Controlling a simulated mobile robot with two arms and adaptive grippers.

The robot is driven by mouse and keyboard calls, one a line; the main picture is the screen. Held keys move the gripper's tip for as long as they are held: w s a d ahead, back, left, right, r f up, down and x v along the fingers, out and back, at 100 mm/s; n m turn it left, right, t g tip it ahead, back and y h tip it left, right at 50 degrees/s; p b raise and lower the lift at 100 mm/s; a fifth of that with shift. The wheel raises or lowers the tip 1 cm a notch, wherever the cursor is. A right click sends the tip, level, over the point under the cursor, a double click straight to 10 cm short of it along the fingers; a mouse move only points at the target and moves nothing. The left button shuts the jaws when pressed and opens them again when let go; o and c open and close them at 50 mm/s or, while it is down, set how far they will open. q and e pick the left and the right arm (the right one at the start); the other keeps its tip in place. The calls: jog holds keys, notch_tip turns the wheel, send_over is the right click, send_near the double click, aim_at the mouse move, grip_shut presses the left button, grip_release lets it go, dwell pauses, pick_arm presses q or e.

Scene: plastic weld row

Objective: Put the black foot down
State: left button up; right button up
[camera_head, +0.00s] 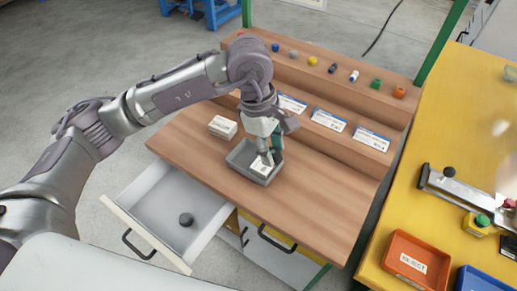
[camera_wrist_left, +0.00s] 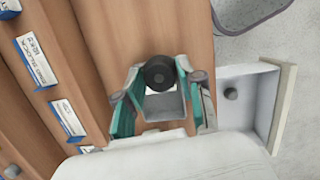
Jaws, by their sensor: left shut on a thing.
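My left gripper (camera_head: 267,155) is over the small grey tray (camera_head: 240,167) on the wooden bench. In the left wrist view, it (camera_wrist_left: 158,85) is shut on a round black foot (camera_wrist_left: 158,72), with the grey tray (camera_wrist_left: 165,108) below. The arm hides the held foot in the head view. I cannot tell whether the foot touches the tray. Another dark round foot (camera_head: 186,219) lies in the open drawer (camera_head: 160,205); it also shows in the left wrist view (camera_wrist_left: 230,93). My right gripper is not in view.
A white box (camera_head: 222,127) stands left of the tray. Several small coloured parts line the upper shelf (camera_head: 330,90), with label cards below. The bench right of the tray is clear. A yellow table (camera_head: 450,130) at right holds an orange bin (camera_head: 405,263).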

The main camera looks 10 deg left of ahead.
pick_arm(q)
send_over(246, 158)
jog(key=f, duration=0.4)
jog(key=f+p, duration=0.1)
jog(key=f, duration=0.1)
jog(key=shift+a+f, duration=0.1)
jog(key=shift+a, duration=0.3)
jog(key=x, duration=0.3)
jog(key=shift+a+f, duration=0.3)
jog(key=shift+f, duration=0.4)
jog(key=o, duration=0.7)
